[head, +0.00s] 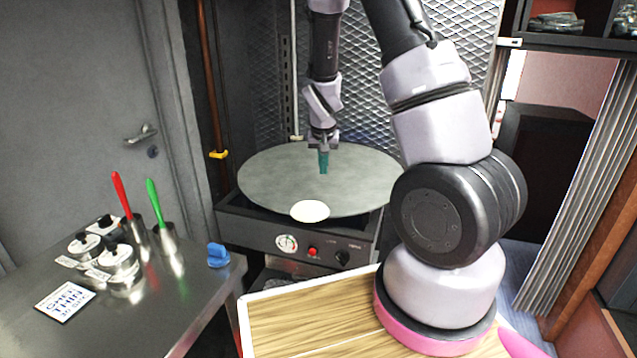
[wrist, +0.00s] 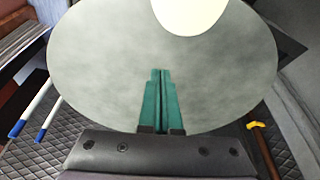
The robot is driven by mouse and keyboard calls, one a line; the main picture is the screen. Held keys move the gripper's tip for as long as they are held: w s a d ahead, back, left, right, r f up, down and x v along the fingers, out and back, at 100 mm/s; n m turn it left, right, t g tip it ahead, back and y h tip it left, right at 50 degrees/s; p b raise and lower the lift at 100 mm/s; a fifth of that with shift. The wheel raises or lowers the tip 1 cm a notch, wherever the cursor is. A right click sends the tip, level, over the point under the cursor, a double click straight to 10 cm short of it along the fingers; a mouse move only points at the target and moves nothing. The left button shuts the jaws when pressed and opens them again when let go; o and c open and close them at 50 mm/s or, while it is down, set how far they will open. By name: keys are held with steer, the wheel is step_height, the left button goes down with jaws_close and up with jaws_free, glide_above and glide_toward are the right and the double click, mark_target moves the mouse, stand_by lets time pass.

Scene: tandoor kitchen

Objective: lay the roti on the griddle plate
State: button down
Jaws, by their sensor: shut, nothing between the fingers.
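The roti (head: 310,211) is a small pale round disc lying at the front edge of the griddle plate (head: 270,172), close to the rim. In the wrist view the roti (wrist: 190,14) shows at the top, cut off by the frame, on the grey griddle plate (wrist: 100,70). My gripper (head: 324,172) has teal fingers and is over the middle of the plate, behind and apart from the roti. In the wrist view my gripper (wrist: 160,72) has its fingers together with nothing between them. I cannot tell how far the fingertips are above the plate.
A steel counter (head: 190,310) at left holds lidded pots (head: 118,262), cups with a red handle (head: 121,193) and a green handle (head: 154,203), a sign (head: 65,301) and a blue object (head: 218,256). A gauge and knobs are on the stove front (head: 265,237).

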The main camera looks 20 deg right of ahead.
mark_target(296, 218)
steer(key=s+a+f+m+g+y, duration=0.1)
steer(key=s+a+m+g, duration=0.15)
steer(key=s+a, duration=0.4)
steer(key=s+a+m+g, duration=0.1)
steer(key=s+a+m, duration=0.25)
steer(key=a, duration=0.55)
steer(key=w+d+f, duration=0.2)
steer(key=d+f, duration=0.1)
steer(key=f, duration=0.7)
steer(key=shift+w+d, duration=0.35)
steer(key=shift+w, duration=0.05)
steer(key=shift+w+d, duration=0.65)
steer(key=shift+d, duration=0.3)
steer(key=shift+a, duration=0.1)
